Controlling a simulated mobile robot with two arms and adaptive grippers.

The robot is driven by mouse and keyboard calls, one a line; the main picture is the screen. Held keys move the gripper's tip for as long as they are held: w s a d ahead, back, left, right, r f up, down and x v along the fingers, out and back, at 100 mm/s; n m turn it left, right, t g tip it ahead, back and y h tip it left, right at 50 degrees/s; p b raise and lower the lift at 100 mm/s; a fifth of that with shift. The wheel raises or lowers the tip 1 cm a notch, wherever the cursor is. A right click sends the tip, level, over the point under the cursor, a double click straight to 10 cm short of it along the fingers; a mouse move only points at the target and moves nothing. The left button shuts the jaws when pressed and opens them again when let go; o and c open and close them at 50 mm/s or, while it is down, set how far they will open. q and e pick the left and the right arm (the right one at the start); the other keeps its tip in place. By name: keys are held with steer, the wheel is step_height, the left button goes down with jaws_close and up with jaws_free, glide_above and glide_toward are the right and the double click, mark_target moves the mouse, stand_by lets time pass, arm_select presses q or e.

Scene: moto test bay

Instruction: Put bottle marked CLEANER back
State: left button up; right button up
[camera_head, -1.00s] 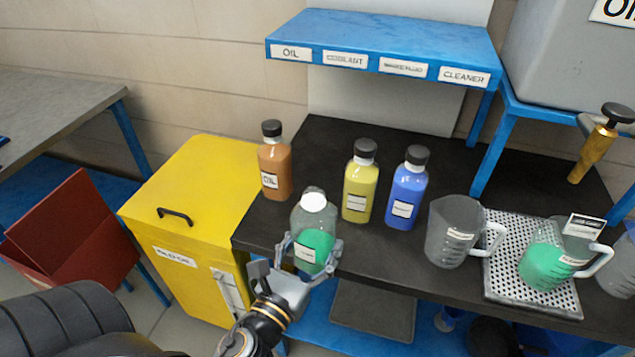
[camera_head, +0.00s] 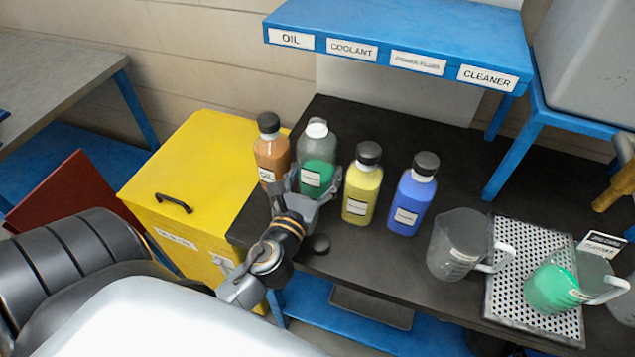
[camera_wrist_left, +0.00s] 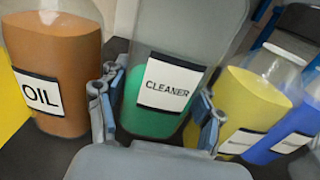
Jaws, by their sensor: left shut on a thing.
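The clear bottle marked CLEANER (camera_head: 317,165), with green liquid and a white top, is upright between the orange OIL bottle (camera_head: 271,155) and the yellow bottle (camera_head: 361,188). My left gripper (camera_head: 305,192) is shut on it from the front. In the left wrist view the bottle's CLEANER label (camera_wrist_left: 168,85) faces me between the two fingers (camera_wrist_left: 155,110). I cannot tell whether its base touches the black bench (camera_head: 345,270). The blue shelf (camera_head: 400,25) behind carries a CLEANER label (camera_head: 487,77) at its right end. My right gripper is not in view.
A blue bottle (camera_head: 412,195), a clear jug (camera_head: 459,245) and a jug with green liquid (camera_head: 560,285) on a perforated tray (camera_head: 520,255) stand rightward. A small black disc (camera_head: 318,243) lies near the front edge. Bench under the shelf's right end is clear.

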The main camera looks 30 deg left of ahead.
arm_select(q)
step_height(320, 180, down, 4)
steer(key=shift+w+a+r+b, duration=0.1)
steer(key=shift+r+b, duration=0.05)
steer(key=shift+b, duration=0.8)
steer(key=shift+f, duration=0.25)
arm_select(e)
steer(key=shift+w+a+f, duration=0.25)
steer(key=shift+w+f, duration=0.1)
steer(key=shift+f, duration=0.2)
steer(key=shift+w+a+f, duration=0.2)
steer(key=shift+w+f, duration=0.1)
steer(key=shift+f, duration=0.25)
arm_select(q)
steer(key=shift+f, duration=0.2)
steer(key=o, duration=1.4)
steer(key=shift+r, duration=0.1)
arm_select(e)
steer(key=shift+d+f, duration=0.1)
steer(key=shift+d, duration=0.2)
